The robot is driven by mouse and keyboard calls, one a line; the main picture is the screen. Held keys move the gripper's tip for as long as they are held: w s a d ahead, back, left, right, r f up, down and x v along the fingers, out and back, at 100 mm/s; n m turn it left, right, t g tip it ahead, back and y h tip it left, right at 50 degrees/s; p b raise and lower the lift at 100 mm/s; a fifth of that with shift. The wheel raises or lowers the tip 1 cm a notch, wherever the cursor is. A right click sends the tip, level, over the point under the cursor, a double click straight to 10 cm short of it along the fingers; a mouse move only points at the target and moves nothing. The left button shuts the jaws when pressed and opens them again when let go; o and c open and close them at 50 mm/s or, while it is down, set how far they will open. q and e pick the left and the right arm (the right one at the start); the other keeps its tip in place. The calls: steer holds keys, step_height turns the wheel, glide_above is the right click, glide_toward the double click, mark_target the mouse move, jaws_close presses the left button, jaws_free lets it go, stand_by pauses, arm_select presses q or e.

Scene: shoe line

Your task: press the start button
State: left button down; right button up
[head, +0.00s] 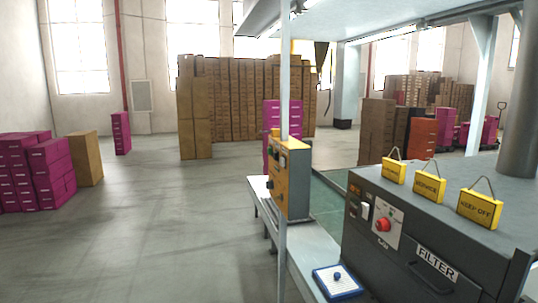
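A yellow control box (292,182) is fixed to the upright post right of the middle in the head view. Neither has a start label I can read. Neither of my grippers is in view.
Yellow signs (430,187) stand on the machine top. Stacked magenta boxes (35,172) and brown cartons (238,100) stand farther off.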

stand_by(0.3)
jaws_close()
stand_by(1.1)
